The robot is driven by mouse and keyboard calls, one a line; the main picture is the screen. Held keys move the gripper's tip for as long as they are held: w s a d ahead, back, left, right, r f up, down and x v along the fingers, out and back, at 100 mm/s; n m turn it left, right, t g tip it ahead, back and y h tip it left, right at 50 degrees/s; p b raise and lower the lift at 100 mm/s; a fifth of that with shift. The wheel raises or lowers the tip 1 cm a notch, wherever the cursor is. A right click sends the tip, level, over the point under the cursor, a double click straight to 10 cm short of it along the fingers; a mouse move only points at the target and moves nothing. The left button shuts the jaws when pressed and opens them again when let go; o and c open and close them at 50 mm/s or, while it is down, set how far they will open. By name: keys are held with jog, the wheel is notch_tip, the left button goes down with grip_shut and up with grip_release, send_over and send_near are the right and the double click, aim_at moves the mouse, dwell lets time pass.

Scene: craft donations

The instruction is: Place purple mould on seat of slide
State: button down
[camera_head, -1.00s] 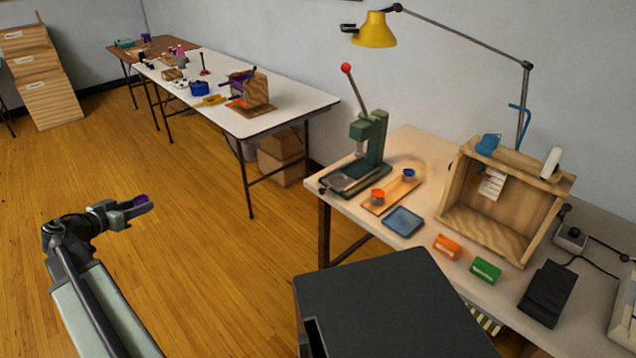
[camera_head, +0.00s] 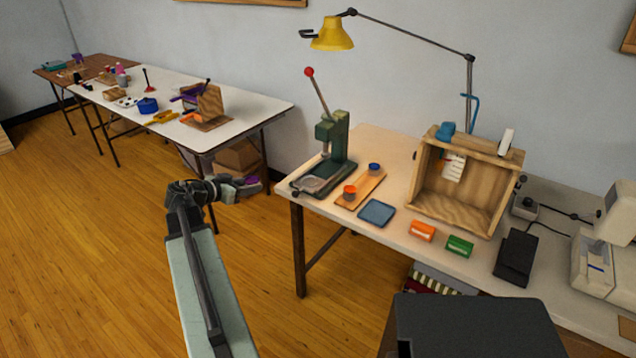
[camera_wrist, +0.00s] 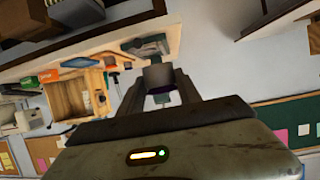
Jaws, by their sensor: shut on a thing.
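My gripper (camera_head: 245,186) is shut on the purple mould (camera_head: 252,180), held in the air left of the near table. The wrist view also shows the dark purple mould (camera_wrist: 158,76) between my gripper's fingers (camera_wrist: 162,90). An orange-tan strip (camera_head: 362,186), which may be the slide, lies on the near table, right of the green press. An orange round piece (camera_head: 350,192) stands at its near end and a blue one (camera_head: 374,168) at its far end. I cannot tell which part is the seat.
The green lever press (camera_head: 332,150) stands at the near table's left corner. A blue tray (camera_head: 376,213), orange block (camera_head: 421,231), green block (camera_head: 460,246) and open wooden box (camera_head: 463,190) are to the right. A lamp (camera_head: 332,35) overhangs behind. A white table (camera_head: 245,128) stands left.

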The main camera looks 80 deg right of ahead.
jog(key=shift+w+f, duration=0.1)
jog(key=shift+w, duration=0.05)
jog(key=shift+s, duration=0.2)
jog(key=s+d+f+m+g+y+b, duration=0.1)
jog(key=s, duration=1)
jog(key=s+d+f+m+g+b, duration=0.1)
jog(key=s+f+b, duration=0.1)
jog(key=s, duration=0.9)
jog(key=b, duration=0.1)
send_over(307, 184)
jog(key=shift+f, duration=0.45)
notch_tip(307, 184, down, 4)
jog(key=b, duration=0.4)
jog(key=shift+d, duration=0.1)
jog(key=shift+r, duration=0.2)
jog(key=shift+f, duration=0.15)
jog(key=c, duration=0.8)
grip_release()
jog(key=shift+c, duration=0.2)
jog(key=shift+r+p, duration=0.35)
jog(key=shift+p, duration=0.05)
jog(key=p+v, duration=0.4)
jog(key=v, duration=0.8)
